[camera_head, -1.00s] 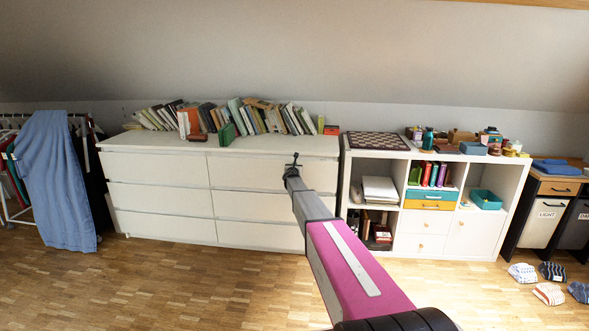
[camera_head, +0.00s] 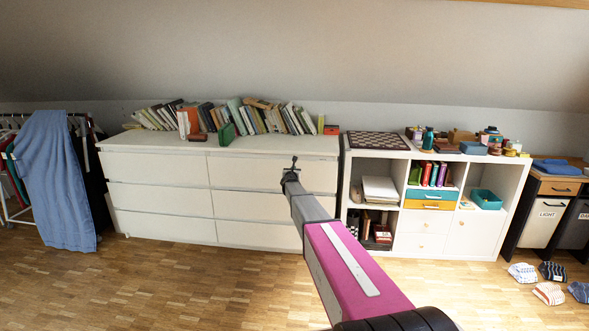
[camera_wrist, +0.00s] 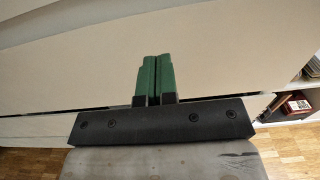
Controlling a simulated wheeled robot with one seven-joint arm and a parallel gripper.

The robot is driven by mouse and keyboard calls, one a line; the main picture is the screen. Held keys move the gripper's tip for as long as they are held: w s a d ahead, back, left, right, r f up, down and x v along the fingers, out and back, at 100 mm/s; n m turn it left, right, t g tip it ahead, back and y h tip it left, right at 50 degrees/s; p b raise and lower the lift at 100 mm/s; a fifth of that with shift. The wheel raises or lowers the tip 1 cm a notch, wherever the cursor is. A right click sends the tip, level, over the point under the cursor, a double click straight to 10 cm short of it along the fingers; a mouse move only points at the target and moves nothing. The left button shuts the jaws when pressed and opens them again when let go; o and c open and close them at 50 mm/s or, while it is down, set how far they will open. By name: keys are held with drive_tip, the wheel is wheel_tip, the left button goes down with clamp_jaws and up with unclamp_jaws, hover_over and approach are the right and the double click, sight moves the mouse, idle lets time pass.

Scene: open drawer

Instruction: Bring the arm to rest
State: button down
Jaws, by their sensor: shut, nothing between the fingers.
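My gripper (camera_head: 294,160) is at the end of my outstretched arm, in front of the right half of the white dresser (camera_head: 160,197). In the wrist view its two green fingers (camera_wrist: 155,78) are together with nothing between them. Behind them the pale drawer fronts (camera_wrist: 225,55) of the dresser fill most of that view. The dresser's drawers look shut in the head view; my arm hides part of the lower right ones. I cannot tell the exact gap between the fingertips and the dresser.
A white shelf unit (camera_head: 407,247) stands right of the dresser, with a chessboard (camera_head: 377,141) on top. Books (camera_head: 250,117) line the dresser top. A clothes rack with blue cloth (camera_head: 56,180) stands at left. The wooden floor (camera_head: 150,290) is clear at front left.

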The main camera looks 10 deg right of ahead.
drive_tip(key=s+a+f+n+g+y, duration=0.35)
drive_tip(key=s+n, duration=0.45)
drive_tip(key=s, duration=0.3)
drive_tip(key=s+a+f+n+g+y, duration=0.2)
drive_tip(key=s+a+f+n, duration=0.15)
drive_tip(key=s+n, duration=0.6)
drive_tip(key=s+a+f+n+g+y, duration=0.2)
drive_tip(key=s+a+f+n+y, duration=0.15)
drive_tip(key=s+n, duration=0.6)
drive_tip(key=s+d+f+n+g+h, duration=0.1)
drive_tip(key=s+n+g, duration=0.4)
drive_tip(key=s, duration=1.2)
drive_tip(key=s+d+f+n+g+h, duration=0.1)
drive_tip(key=s+n+g, duration=0.3)
drive_tip(key=s, duration=1.3)
drive_tip(key=n+h, duration=0.1)
drive_tip(key=n, duration=0.2)
drive_tip(key=shift+n+g, duration=0.3)
drive_tip(key=shift+g, duration=0.05)
drive_tip(key=shift+d, duration=0.1)
